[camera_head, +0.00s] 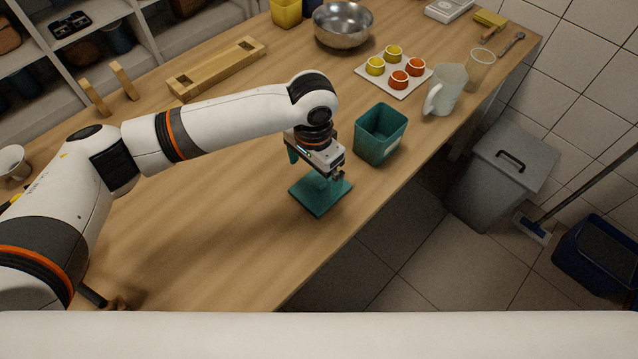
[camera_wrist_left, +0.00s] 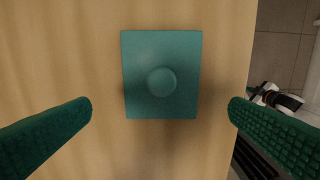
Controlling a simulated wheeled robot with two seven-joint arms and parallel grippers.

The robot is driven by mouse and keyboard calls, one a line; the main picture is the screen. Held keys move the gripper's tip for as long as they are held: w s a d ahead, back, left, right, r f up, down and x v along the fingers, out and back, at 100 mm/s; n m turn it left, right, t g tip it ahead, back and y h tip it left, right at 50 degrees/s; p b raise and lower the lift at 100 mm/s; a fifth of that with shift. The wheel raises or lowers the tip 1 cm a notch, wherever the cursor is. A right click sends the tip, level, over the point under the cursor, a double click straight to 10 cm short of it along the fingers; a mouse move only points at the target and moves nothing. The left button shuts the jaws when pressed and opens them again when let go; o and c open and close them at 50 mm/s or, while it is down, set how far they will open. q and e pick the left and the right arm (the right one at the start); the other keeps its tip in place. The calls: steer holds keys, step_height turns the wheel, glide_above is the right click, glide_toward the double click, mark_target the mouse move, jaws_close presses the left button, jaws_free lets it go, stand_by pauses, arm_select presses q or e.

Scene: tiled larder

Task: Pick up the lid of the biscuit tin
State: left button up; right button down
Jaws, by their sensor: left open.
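The teal square lid (camera_head: 318,201) lies flat on the wooden table near its front edge, apart from the tin. In the left wrist view the lid (camera_wrist_left: 138,51) shows whole, with a round knob (camera_wrist_left: 162,82) in its middle. The open teal biscuit tin (camera_head: 379,145) stands upright just right of the lid. My left gripper (camera_head: 315,173) is above the lid, pointing down, open and empty. In the left wrist view its two green fingers stand wide apart on either side of the lid, with the knob roughly midway between them. My right gripper does not show.
A white tray (camera_head: 407,90) with several yellow and orange cups, a white jug (camera_head: 446,90) and a steel bowl (camera_head: 343,25) stand farther back. A wooden rack (camera_head: 217,70) lies at the back left. The table's front edge is close to the lid and tin.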

mark_target(316, 184)
arm_select(q)
steer(key=shift+f, duration=0.7)
steer(key=f, duration=0.4)
steer(key=shift+w+d+f, duration=0.1)
steer(key=shift+d+f, duration=0.1)
steer(key=shift+d, duration=0.05)
steer(key=shift+f, duration=0.25)
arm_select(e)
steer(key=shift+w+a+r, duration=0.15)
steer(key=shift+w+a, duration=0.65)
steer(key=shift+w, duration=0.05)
arm_select(q)
steer(key=shift+c, duration=0.6)
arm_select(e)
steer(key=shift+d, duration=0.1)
arm_select(q)
steer(key=c, duration=0.7)
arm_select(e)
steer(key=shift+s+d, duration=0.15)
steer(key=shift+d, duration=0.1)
arm_select(q)
steer(key=shift+r, duration=0.1)
